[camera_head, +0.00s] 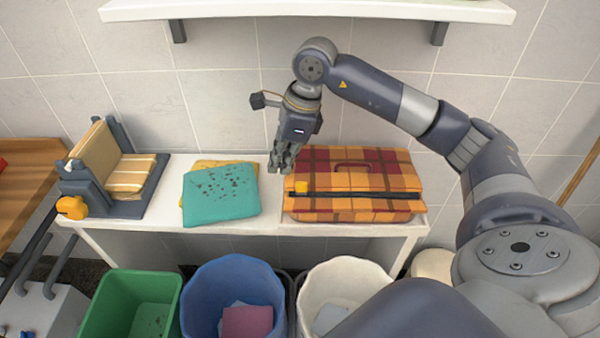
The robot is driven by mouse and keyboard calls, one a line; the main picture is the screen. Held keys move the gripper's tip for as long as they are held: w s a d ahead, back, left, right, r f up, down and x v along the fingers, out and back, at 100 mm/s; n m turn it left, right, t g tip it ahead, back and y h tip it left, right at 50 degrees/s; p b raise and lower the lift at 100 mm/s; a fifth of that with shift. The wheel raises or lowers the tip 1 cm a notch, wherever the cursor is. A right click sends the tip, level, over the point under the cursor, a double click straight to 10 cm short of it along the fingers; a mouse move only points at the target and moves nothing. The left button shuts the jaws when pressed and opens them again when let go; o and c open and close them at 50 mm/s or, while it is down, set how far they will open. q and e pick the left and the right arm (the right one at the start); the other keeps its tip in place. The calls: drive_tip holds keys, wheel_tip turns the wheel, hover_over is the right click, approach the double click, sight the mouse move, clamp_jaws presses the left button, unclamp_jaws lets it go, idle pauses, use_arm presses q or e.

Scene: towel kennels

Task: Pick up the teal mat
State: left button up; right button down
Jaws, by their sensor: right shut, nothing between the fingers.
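The teal mat (221,194) lies folded on the white bench, with dark specks over its upper part. It rests on a yellow cloth (205,165) that shows along its back edge. My right gripper (278,168) points down just right of the mat's upper right corner, between the mat and the plaid case. It is shut and empty; I cannot tell how high above the bench it is. My left gripper is not in view.
An orange plaid case (352,185) fills the bench's right side. A dark rack (122,165) with tan striped cloths stands left. Below are a green bin (177,290), a blue bin (207,285) and a white bin (365,275). A white shelf (300,9) hangs above.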

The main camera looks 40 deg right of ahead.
sight(263, 203)
drive_tip(key=p+x, duration=0.1)
drive_tip(key=x, duration=0.8)
drive_tip(key=shift+a+f+p, duration=0.15)
drive_tip(key=shift+f+p, duration=0.2)
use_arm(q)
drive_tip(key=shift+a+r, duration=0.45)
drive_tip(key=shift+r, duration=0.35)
use_arm(e)
drive_tip(key=shift+f, duration=0.15)
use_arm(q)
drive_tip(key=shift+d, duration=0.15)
use_arm(e)
drive_tip(key=shift+w+a+b, duration=0.2)
drive_tip(key=shift+a+b, duration=0.15)
drive_tip(key=shift+w+a+f, duration=0.1)
drive_tip(key=shift+w+a, duration=0.1)
drive_tip(key=shift+a, duration=0.15)
drive_tip(key=shift+w+a+b, duration=0.15)
drive_tip(key=shift+b, duration=0.2)
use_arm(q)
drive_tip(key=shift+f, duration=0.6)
